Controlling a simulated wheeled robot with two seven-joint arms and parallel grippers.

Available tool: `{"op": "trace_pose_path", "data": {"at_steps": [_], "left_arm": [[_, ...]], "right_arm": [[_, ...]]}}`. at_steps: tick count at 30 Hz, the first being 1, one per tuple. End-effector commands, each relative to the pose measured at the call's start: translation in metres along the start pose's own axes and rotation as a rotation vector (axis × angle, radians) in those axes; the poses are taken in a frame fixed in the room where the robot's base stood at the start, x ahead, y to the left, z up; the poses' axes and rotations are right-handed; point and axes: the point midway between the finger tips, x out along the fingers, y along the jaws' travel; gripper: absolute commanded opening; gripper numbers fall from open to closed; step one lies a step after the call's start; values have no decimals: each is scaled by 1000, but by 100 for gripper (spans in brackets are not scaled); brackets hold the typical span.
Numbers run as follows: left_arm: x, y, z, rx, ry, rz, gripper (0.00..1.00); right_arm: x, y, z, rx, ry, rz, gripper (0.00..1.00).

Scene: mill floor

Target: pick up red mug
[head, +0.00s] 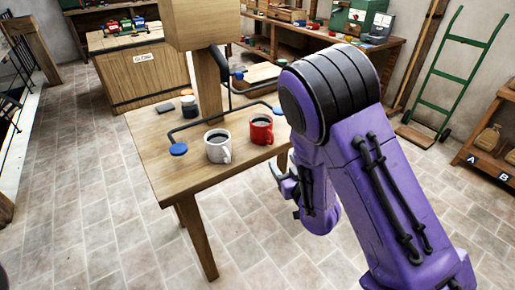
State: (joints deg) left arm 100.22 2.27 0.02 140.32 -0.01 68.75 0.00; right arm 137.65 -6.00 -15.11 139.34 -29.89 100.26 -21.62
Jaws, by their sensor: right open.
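A red mug (261,131) with dark liquid stands upright on the wooden table (174,168), near its right edge. A white mug (217,147), also with dark liquid, stands just left of it. My right gripper (277,172) is at the table's right edge, below and right of the red mug in the picture, and apart from it. It is open and empty, partly hidden by my purple right arm. My left gripper is not in view.
A wooden post with a box on top (201,22) rises behind the mugs. Dark pipes with blue round ends (179,149) cross the table around them. Small jars (188,108) stand at the back. A green hand truck (452,75) leans at the right wall. The floor at front left is clear.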

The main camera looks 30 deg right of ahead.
Motion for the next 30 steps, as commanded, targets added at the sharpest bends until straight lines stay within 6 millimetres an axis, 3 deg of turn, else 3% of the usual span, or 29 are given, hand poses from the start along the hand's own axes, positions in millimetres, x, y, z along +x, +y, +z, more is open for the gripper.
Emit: {"op": "trace_pose_path", "data": {"at_steps": [1, 3, 6, 21, 28, 29, 30], "left_arm": [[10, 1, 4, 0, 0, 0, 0], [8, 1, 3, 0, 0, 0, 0], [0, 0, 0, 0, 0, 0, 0], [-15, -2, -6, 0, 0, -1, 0], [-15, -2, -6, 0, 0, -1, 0], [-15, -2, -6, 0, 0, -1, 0], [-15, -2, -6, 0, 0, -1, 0]], "right_arm": [[7, 0, -13, -19, 67, -9, 61], [16, 1, -31, -32, 111, -18, 61], [35, 1, -38, -33, 117, -18, 61], [110, 1, -35, -31, 111, -17, 61], [114, 1, -34, -31, 111, -17, 61], [114, 1, -34, -31, 111, -17, 57], [113, 1, -34, -31, 111, -17, 44]]}}
